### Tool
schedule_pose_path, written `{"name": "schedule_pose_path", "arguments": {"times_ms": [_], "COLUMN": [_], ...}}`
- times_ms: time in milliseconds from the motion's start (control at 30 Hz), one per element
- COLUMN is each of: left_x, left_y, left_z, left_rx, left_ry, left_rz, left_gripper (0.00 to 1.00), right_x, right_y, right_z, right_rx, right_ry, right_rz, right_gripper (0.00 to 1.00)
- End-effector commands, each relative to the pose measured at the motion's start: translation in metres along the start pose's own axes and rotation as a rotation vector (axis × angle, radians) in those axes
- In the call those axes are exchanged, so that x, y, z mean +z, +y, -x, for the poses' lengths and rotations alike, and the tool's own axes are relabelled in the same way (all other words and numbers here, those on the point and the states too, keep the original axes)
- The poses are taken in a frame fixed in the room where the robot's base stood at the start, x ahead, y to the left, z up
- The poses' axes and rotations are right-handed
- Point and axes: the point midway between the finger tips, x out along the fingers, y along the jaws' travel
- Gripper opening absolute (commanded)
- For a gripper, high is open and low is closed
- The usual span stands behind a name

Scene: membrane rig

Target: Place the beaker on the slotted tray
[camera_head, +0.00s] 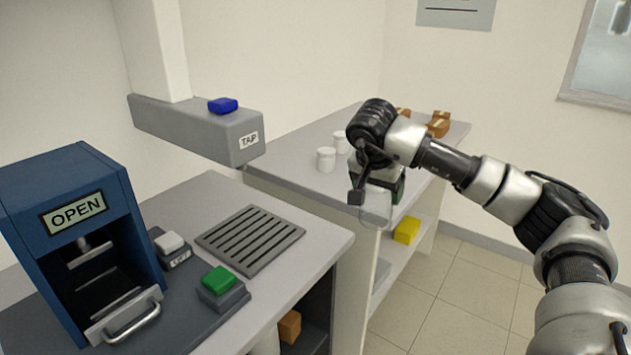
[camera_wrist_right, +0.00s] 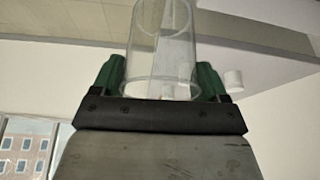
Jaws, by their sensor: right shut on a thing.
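A clear glass beaker (camera_head: 376,208) is held in my right gripper (camera_head: 378,192), in the air in front of the back counter. In the right wrist view the beaker (camera_wrist_right: 162,45) stands between the two green fingers of the gripper (camera_wrist_right: 162,80), which are shut on it. The grey slotted tray (camera_head: 250,240) lies on the near counter, to the left of the gripper and apart from it. Nothing stands on the tray. My left gripper is not in view.
A grey arm marked TAP (camera_head: 195,128) with a blue button (camera_head: 223,105) overhangs behind the tray. A blue machine marked OPEN (camera_head: 75,215), a green button (camera_head: 218,280) and a white LIFT switch (camera_head: 170,243) stand left. White cups (camera_head: 326,159) and boxes (camera_head: 438,124) are on the back counter.

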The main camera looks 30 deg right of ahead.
Motion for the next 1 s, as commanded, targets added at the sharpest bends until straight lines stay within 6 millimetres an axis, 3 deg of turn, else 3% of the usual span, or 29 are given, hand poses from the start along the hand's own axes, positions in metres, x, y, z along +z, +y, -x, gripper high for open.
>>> {"name": "schedule_pose_path", "arguments": {"times_ms": [200, 333, 467, 567, 700, 800, 900, 1000], "left_x": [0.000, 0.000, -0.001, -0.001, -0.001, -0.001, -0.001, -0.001], "left_y": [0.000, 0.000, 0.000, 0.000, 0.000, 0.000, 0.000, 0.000], "left_z": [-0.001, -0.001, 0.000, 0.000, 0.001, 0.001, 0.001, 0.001], "left_rx": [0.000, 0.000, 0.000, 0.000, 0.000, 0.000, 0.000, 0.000], "left_ry": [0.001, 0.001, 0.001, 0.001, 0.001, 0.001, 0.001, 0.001], "left_rz": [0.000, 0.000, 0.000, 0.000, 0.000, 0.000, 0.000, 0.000], "left_gripper": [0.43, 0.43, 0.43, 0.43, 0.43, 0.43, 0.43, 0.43], "right_x": [0.001, 0.023, 0.075, 0.129, 0.200, 0.239, 0.266, 0.280], "right_y": [0.004, -0.006, -0.022, -0.031, -0.032, -0.027, -0.021, -0.018], "right_z": [0.003, -0.002, -0.009, -0.013, -0.013, -0.009, -0.005, -0.003], "right_rx": [-0.005, -0.038, -0.117, -0.197, -0.304, -0.363, -0.404, -0.425], "right_ry": [0.000, -0.001, -0.003, -0.005, -0.005, -0.004, -0.003, 0.000], "right_rz": [0.008, 0.095, 0.289, 0.481, 0.731, 0.872, 0.969, 1.021], "right_gripper": [0.50, 0.50, 0.50, 0.50, 0.50, 0.50, 0.50, 0.50]}}
